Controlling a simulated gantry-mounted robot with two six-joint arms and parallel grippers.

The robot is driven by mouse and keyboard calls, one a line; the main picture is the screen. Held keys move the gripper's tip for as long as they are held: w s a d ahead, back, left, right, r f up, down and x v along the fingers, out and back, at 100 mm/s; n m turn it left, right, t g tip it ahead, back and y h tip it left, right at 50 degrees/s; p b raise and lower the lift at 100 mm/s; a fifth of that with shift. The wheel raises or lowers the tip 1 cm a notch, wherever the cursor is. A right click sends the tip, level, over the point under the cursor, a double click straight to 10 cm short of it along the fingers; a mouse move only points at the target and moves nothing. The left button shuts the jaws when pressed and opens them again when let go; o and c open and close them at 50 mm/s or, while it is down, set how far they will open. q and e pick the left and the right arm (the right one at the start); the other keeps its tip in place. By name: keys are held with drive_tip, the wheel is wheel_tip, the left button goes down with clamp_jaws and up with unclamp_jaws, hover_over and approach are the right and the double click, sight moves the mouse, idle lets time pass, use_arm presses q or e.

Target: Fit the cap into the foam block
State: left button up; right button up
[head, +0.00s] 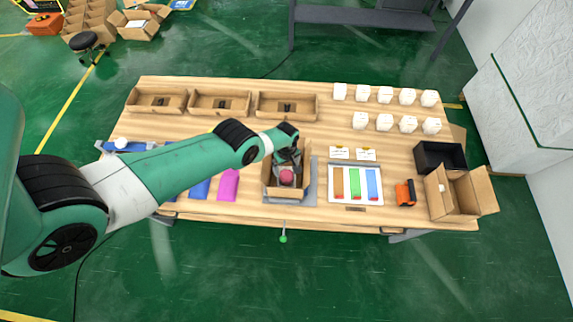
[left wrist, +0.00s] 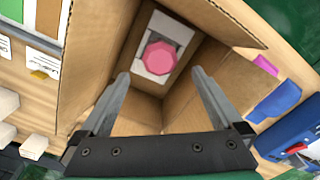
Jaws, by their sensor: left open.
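The pink faceted cap (left wrist: 161,58) sits at the white foam block (left wrist: 172,27) inside an open cardboard box (left wrist: 226,75) in the left wrist view. White foam shows around the cap; how deep it sits I cannot tell. In the head view the cap (head: 287,176) shows in the box (head: 266,185) at the table's front middle. My left gripper (left wrist: 160,82) is open and empty, its two fingers apart over the box opening, with the cap beyond the fingertips. In the head view the arm's end partly hides the box. My right gripper is not in view.
Several open cardboard trays (head: 287,105) line the back left of the wooden table. White cartons (head: 385,94) stand at the back right. A white tray with coloured strips (head: 355,185), an orange tool (head: 405,193) and an open carton (head: 455,200) are to the right.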

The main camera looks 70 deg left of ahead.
sight(287, 175)
use_arm(q)
wheel_tip(287, 175, up, 4)
drive_tip(key=shift+f+p, duration=0.15)
drive_tip(key=shift+p, duration=0.85)
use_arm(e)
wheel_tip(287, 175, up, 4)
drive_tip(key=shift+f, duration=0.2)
